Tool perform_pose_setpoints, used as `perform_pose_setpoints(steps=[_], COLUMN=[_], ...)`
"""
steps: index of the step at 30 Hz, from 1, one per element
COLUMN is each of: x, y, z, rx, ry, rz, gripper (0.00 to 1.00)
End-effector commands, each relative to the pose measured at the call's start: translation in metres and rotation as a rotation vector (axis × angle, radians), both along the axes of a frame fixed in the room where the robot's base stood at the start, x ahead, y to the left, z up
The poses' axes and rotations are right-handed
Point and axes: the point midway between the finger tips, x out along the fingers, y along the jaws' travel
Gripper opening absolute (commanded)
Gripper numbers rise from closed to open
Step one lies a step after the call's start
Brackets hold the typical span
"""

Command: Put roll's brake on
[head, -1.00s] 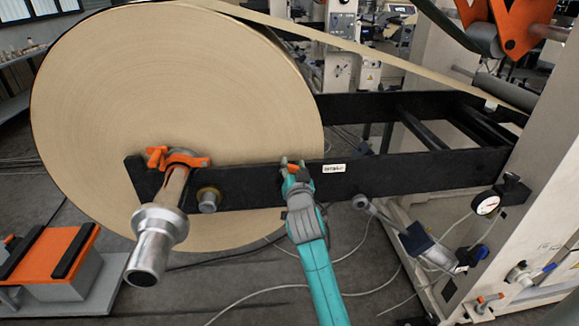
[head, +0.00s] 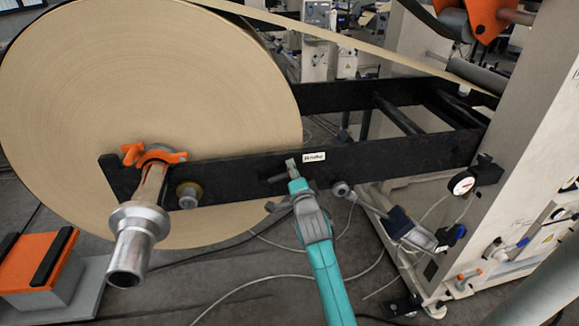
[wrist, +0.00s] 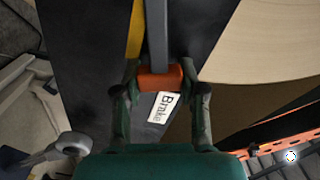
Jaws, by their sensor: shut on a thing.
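In the wrist view, the brake lever has a grey bar (wrist: 157,35) and an orange grip (wrist: 160,78). My gripper (wrist: 160,85) is shut on that grip, one finger on each side. A white label reading "Brake" (wrist: 162,107) lies on the dark rail close by. In the head view, my gripper (head: 293,180) is at the rail's lower edge, just left of and below the white label (head: 314,157). The orange grip cannot be made out there.
An orange clamp (head: 155,155) sits around the shaft near the rail's left end. A grey and blue cylinder (head: 405,226) and a round gauge (head: 462,184) are to the right, by the pale machine frame (head: 540,130). An orange-topped block (head: 38,260) stands at lower left.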

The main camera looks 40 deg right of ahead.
Motion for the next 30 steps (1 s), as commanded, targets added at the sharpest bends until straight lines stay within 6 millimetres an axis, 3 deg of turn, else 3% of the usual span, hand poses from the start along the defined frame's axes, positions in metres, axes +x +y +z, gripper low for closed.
perform_pose_setpoints(steps=[12,30], x=[-0.003,-0.003], y=[-0.004,-0.004], z=[-0.027,-0.035], rx=[0.223,0.290], ry=[-0.147,-0.190], rz=[-0.001,-0.001], gripper=[0.00,0.00])
